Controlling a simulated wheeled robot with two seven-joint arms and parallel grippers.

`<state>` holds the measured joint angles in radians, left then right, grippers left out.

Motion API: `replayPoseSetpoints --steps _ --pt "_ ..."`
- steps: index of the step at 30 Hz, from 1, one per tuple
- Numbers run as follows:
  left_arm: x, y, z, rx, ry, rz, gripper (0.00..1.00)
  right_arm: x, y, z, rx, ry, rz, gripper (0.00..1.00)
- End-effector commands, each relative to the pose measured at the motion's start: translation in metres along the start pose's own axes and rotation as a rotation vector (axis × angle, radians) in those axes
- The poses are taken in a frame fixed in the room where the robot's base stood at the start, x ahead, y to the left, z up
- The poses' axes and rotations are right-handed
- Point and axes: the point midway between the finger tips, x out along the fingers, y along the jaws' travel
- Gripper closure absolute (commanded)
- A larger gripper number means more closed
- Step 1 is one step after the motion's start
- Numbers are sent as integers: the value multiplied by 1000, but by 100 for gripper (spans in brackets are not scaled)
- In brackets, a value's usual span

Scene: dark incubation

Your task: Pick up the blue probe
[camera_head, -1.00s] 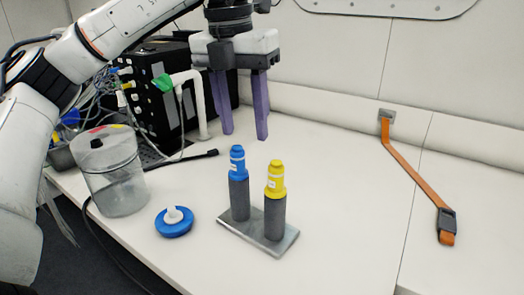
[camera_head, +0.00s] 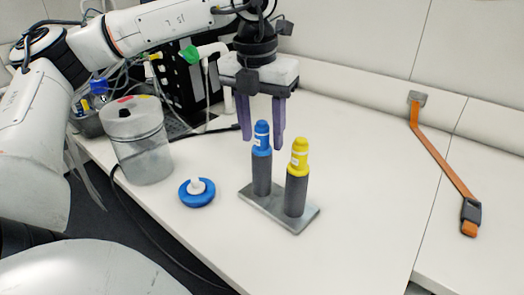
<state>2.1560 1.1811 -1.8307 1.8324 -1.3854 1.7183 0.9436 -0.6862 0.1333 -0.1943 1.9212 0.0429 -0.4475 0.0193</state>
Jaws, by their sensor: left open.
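The blue probe (camera_head: 262,138) stands upright in a dark grey sleeve on a flat metal stand (camera_head: 254,200). The yellow probe (camera_head: 299,158) stands upright beside it, to the right on the same stand. My left gripper (camera_head: 262,138) points down with its two purple fingers apart. Its fingertips show on either side of the blue probe's top, with the probe in front of them in the picture; I cannot tell if the probe is between them in depth. The gripper holds nothing that I can see. My right gripper is not in view.
A clear canister (camera_head: 142,150) stands further left, before a black box (camera_head: 190,78) with cables. An orange strap (camera_head: 440,155) lies at the right. The table between stand and strap is clear.

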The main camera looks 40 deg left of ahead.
Motion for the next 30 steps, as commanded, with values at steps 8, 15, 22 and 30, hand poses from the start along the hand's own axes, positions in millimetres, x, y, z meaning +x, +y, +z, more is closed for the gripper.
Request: replayPoseSetpoints --steps 8,15,22,30 --pt "1 0 0 1 0 0 64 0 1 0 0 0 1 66" --pt "1 0 0 1 0 0 100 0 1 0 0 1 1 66" --pt "1 0 0 1 -1 0 100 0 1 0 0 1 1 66" --pt "-12 0 2 1 -2 0 100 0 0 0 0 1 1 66"
